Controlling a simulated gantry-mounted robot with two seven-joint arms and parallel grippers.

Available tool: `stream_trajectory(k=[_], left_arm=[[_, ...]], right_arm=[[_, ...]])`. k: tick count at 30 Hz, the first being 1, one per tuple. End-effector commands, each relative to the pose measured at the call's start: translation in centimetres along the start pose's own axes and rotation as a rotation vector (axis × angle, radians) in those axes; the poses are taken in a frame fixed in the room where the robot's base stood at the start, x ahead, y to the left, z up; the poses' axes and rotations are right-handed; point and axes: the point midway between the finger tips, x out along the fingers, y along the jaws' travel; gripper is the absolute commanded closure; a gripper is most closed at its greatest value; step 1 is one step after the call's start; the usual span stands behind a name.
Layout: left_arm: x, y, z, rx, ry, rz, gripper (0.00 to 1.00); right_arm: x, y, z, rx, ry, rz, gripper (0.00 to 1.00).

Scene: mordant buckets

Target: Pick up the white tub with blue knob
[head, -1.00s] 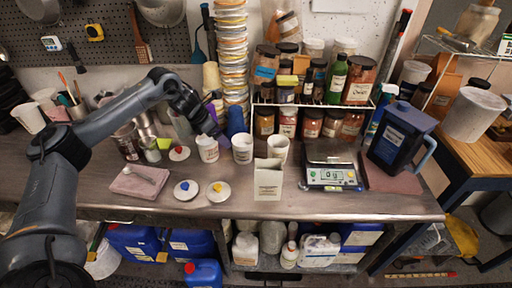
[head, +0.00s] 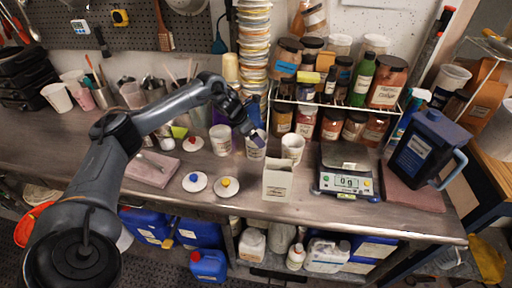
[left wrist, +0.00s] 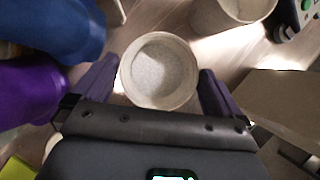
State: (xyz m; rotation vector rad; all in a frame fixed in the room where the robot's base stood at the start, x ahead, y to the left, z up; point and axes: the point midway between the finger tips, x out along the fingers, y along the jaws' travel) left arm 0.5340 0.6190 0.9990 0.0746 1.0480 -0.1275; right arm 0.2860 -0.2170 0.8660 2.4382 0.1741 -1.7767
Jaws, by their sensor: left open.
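A round white lid with a blue knob (head: 194,182) lies flat at the front of the bench. Similar lids with a yellow knob (head: 226,187) and a red knob (head: 193,144) lie nearby. Three open white tubs stand behind: a left tub (head: 220,140), a middle tub (head: 254,151) and a right tub (head: 292,148). No blue knob shows on these tubs. My left gripper (head: 258,137) is open over the middle tub. In the left wrist view, my left gripper's fingers (left wrist: 160,68) lie either side of an open, pale-grey-lined tub (left wrist: 158,72); contact is unclear. My right gripper is not in view.
A white box (head: 278,180) stands front right of the tubs, with a scale (head: 347,182) further right. A jar rack (head: 340,104) and a tall stack of dishes (head: 254,45) stand behind. A pinkish slab (head: 152,169) lies left. Bare bench shows along the front.

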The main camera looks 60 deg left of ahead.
Motion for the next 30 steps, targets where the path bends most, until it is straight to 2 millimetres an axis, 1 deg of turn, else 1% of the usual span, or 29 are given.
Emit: stream_trajectory(k=[1,3,7,10,17,18,20,21,26,30], left_arm=[[0.9,-0.1,-0.1,-0.001,0.001,-0.003,0.0],[1.9,-0.1,-0.2,-0.002,0.001,-0.002,0.0],[3.2,-0.1,-0.2,-0.001,0.0,-0.002,0.0],[3.7,0.0,-0.2,-0.001,0.0,-0.001,0.0],[3.8,0.0,-0.2,0.0,0.0,0.0,0.0],[3.8,0.0,-0.2,0.0,0.0,0.0,0.03],[3.8,0.0,-0.2,0.0,0.0,0.0,0.12],[3.8,0.0,-0.2,0.0,0.0,0.0,0.18],[3.8,0.0,-0.2,0.0,0.0,0.0,0.43],[3.7,0.0,-0.1,0.0,-0.001,0.0,0.43]], right_arm=[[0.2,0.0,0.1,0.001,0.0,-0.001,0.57],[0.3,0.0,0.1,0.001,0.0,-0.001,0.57],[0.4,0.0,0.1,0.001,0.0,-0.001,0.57],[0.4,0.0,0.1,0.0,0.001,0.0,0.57],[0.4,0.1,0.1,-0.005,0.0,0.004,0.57],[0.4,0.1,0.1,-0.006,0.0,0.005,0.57],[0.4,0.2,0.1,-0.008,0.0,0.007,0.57],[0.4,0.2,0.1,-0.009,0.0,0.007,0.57],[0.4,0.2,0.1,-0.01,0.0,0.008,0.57],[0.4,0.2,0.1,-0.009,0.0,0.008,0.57]])
